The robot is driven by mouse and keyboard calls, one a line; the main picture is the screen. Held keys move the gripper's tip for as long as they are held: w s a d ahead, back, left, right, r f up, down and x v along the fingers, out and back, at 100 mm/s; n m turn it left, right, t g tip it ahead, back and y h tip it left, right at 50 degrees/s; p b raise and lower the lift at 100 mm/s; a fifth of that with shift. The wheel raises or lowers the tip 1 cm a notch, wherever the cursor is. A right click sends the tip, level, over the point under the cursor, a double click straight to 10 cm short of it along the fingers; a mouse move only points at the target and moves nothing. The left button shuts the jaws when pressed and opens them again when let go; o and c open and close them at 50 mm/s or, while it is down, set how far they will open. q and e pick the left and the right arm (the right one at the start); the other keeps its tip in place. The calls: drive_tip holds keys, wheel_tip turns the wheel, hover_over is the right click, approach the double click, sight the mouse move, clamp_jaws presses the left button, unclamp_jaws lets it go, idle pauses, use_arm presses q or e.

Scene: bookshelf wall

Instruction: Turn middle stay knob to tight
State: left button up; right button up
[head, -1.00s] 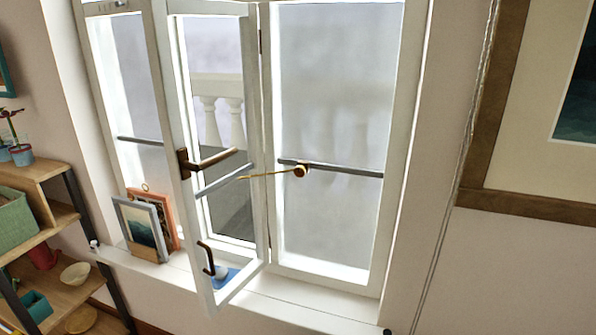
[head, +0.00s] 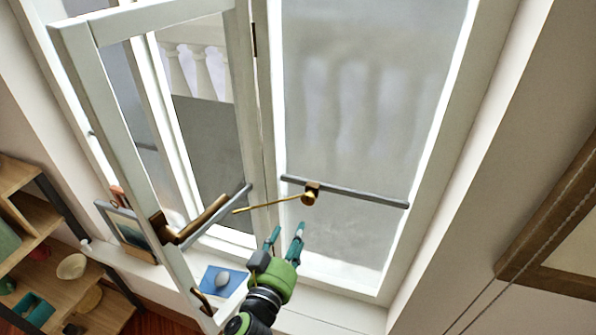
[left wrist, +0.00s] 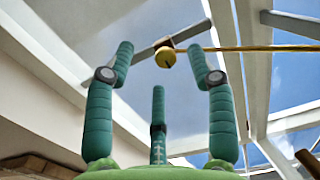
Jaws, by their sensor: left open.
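A brass stay knob (head: 308,198) sits on the grey horizontal bar (head: 360,193) across the right window pane. My left gripper (head: 288,231), with green fingers, is open and empty just below and left of the knob. In the left wrist view the round knob (left wrist: 165,60) shows between the tips of the spread fingers, beyond them and apart from them. The rod (left wrist: 262,48) runs right from it. My right gripper is not in view.
The open casement carries a bronze handle (head: 200,219) jutting into the room. Wooden shelves (head: 75,245) stand at left.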

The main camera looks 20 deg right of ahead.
sight(307, 200)
use_arm(q)
drive_tip(key=shift+t+h, duration=0.3)
drive_tip(key=w+d+r, duration=0.1)
drive_tip(key=w, duration=0.1)
drive_tip(key=w+d+r, duration=0.1)
drive_tip(key=d, duration=0.1)
drive_tip(key=w+d+r+p, duration=0.1)
drive_tip(key=w, duration=0.1)
drive_tip(key=shift+w+d+r, duration=0.25)
drive_tip(key=shift+w+d, duration=0.05)
drive_tip(key=shift+d, duration=0.1)
drive_tip(key=shift+c, duration=0.4)
drive_tip(key=shift+r, duration=0.1)
clamp_jaws()
